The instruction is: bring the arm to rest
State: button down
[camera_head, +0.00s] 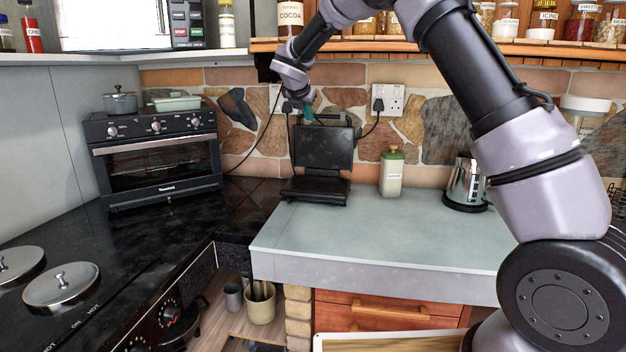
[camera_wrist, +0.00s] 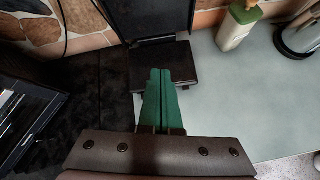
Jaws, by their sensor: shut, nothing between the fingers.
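My gripper (camera_head: 308,113) is up in front of the stone backsplash, just above the raised lid of a black sandwich press (camera_head: 325,148). In the wrist view my gripper's green fingers (camera_wrist: 162,74) lie side by side, shut and empty. They point toward the lower plate of the press (camera_wrist: 195,62), and part of that plate is hidden behind them. My arm reaches up from the right of the head view and bends over toward the back wall. The press stands open on the grey-green worktop.
A bottle with a green cap (camera_head: 391,172) and a kettle (camera_head: 466,184) stand right of the press. A toaster oven (camera_head: 155,150) is at the left. A wooden shelf (camera_head: 450,46) with jars runs close behind my arm. The front of the worktop (camera_head: 370,240) is clear.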

jog(key=s+d+r+m+g, duration=0.1)
jog(key=s+d+r+m, duration=0.2)
jog(key=s+d+m, duration=0.3)
jog(key=s+d+r+m+g+y, duration=0.1)
jog(key=s+d+r+m, duration=0.25)
jog(key=s+d, duration=0.3)
jog(key=s+d+r+m+g, duration=0.1)
jog(key=s+d+r+m, duration=0.2)
jog(key=s+d+m, duration=0.4)
jog(key=s+d+f+m+y, duration=0.1)
jog(key=s+d+m, duration=0.2)
jog(key=s+m, duration=0.6)
jog(key=s+d+f+m+y, duration=0.2)
jog(key=s+m, duration=0.7)
jog(key=s, duration=0.7)
jog(key=shift+s+d+f+t, duration=0.15)
jog(key=shift+s+d+t, duration=0.25)
jog(key=shift+d, duration=0.5)
